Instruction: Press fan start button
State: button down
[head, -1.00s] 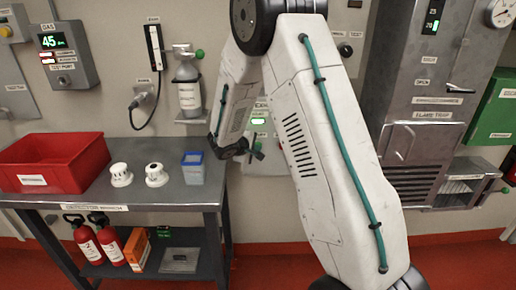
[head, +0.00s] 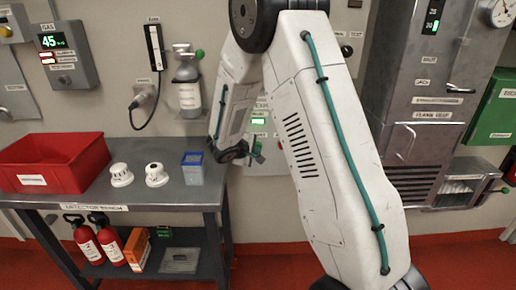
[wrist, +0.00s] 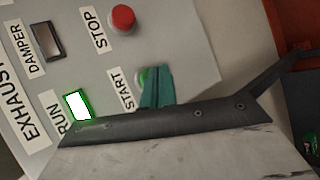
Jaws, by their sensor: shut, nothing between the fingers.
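The exhaust panel (wrist: 185,45) fills the left and middle of the wrist view, tilted in the picture. Its green start button (wrist: 143,76) is mostly hidden behind my gripper (wrist: 158,72), with only a sliver showing beside the START label. My gripper's teal fingers are shut and empty, over the button; I cannot tell whether they touch it. The red stop button (wrist: 123,18) is clear of the fingers. The run lamp (wrist: 78,105) glows white-green. In the head view my gripper (head: 257,152) is at the panel, partly hidden by my arm, and the lit lamp (head: 258,121) shows above it.
A damper indicator (wrist: 47,41) is on the same panel. A metal bench (head: 120,196) at left holds a red bin (head: 50,170), two white detectors and a blue container (head: 193,168). A gas bottle (head: 188,95) hangs on the wall near my forearm.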

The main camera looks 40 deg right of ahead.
jog(key=shift+s+a, duration=0.1)
jog(key=shift+s+a, duration=0.45)
jog(key=shift+s, duration=0.25)
jog(key=shift+s+a, duration=0.45)
jog(key=shift+s, duration=0.25)
jog(key=shift+s+a, duration=0.45)
jog(key=shift+s, duration=0.25)
jog(key=s+a+r+m+g+y, duration=0.1)
jog(key=s+r+g, duration=0.2)
jog(key=s, duration=0.5)
jog(key=s+a+r+m+g+y, duration=0.1)
jog(key=s+r+m+g, duration=0.2)
jog(key=s, duration=0.5)
jog(key=s+a+r+t+y, duration=0.1)
jog(key=s+a+r+y, duration=0.3)
jog(key=s, duration=0.5)
jog(key=s+a+r+m+t+y, duration=0.1)
jog(key=s+a+r+y, duration=0.3)
jog(key=s+a+r, duration=0.4)
jog(key=a+r+t, duration=0.1)
jog(key=a, duration=0.2)
jog(key=shift+s+m+y, duration=0.3)
jog(key=shift+s+y, duration=0.05)
jog(key=shift+y, duration=0.05)
